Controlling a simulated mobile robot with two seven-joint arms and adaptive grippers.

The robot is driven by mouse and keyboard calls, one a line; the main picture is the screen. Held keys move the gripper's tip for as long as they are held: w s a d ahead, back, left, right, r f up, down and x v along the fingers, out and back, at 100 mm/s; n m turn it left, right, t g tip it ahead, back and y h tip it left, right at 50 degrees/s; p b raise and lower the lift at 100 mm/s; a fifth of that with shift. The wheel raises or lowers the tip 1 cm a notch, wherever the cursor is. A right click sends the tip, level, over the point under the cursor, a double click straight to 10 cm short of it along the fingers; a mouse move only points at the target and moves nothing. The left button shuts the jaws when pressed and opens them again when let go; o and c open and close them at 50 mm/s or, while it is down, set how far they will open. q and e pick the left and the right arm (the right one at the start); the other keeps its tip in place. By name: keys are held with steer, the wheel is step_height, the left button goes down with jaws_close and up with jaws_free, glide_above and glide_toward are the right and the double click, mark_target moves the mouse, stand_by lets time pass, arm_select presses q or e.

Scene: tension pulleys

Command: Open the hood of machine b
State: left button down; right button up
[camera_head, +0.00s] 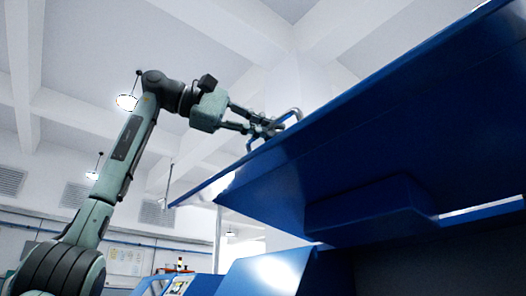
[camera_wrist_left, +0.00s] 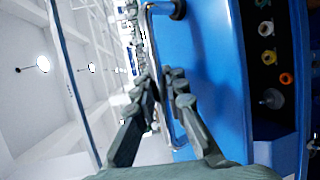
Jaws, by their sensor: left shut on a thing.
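The blue hood (camera_head: 390,120) of the machine is raised and tilted, and it fills the right of the head view from below. A metal bar handle (camera_head: 291,116) sticks out from its upper edge. My left gripper (camera_head: 268,127) is at that edge, with its fingers shut on the handle. In the left wrist view my left gripper's fingers (camera_wrist_left: 168,85) close around the handle (camera_wrist_left: 152,42), beside the blue hood surface (camera_wrist_left: 208,60). The fingers partly hide the grip. My right gripper is not in view.
The blue machine body (camera_head: 270,272) stands below the hood, with a dark opening at its right. Several coloured fittings (camera_wrist_left: 266,57) show in a dark recess in the left wrist view. A small control panel (camera_head: 180,285) is at the lower left. Open air surrounds my left arm.

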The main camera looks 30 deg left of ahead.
arm_select(q)
steer(key=shift+a+r, duration=0.1)
steer(key=shift+r, duration=0.8)
steer(key=c, duration=1.6)
jaws_free()
steer(key=shift+s+a, duration=0.15)
steer(key=v, duration=1.1)
steer(key=shift+s+a, duration=0.25)
